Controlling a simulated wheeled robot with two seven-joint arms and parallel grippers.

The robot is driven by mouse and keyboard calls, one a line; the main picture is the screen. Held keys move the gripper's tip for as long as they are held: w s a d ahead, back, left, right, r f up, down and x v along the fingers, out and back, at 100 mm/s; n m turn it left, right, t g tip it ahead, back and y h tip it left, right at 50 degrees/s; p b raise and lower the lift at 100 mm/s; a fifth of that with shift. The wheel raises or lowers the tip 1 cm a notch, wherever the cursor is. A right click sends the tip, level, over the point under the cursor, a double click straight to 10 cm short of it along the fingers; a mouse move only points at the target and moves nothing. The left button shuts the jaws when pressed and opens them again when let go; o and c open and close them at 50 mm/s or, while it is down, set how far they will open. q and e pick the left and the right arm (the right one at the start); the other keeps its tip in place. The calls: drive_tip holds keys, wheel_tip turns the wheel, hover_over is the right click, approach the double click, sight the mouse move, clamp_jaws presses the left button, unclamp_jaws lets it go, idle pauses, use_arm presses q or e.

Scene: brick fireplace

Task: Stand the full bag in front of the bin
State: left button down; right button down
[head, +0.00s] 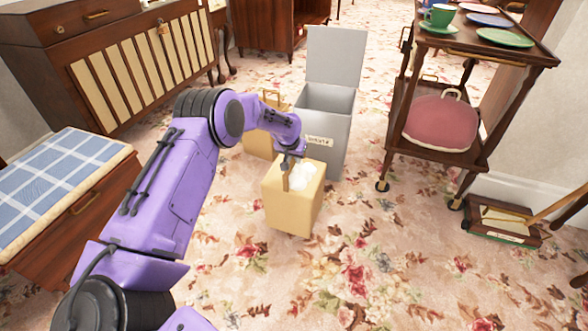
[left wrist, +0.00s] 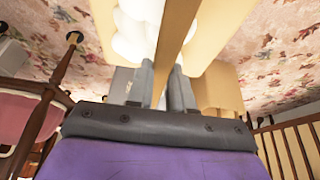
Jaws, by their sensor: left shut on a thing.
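A tan bag (head: 290,208) with white stuff (head: 303,177) in its open top is upright in front of the grey bin (head: 322,130). I cannot tell whether its base touches the carpet. My left gripper (head: 290,158) is above the bag, shut on its handle. In the left wrist view the fingers (left wrist: 162,88) close around the tan handle strip (left wrist: 178,35), with the white filling (left wrist: 135,32) beside it. The bin's lid (head: 336,56) is up, and a label is on its front. My right gripper is not in view.
A second tan bag (head: 257,143) stands left of the bin, partly behind my arm. A dark trolley (head: 440,152) with a pink cushion and dishes is at the right. A cabinet and a cushioned bench (head: 60,190) are at the left. The carpet (head: 400,270) in front is clear.

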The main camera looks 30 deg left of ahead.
use_arm(q)
drive_tip(key=shift+w+a+f, duration=0.15)
drive_tip(key=shift+w+f, duration=0.05)
drive_tip(key=shift+f, duration=0.05)
drive_tip(key=shift+w+f+b, duration=0.1)
drive_tip(key=shift+f+b, duration=0.6)
drive_tip(key=shift+f, duration=0.8)
drive_tip(key=shift+f, duration=0.2)
drive_tip(key=c, duration=1)
unclamp_jaws()
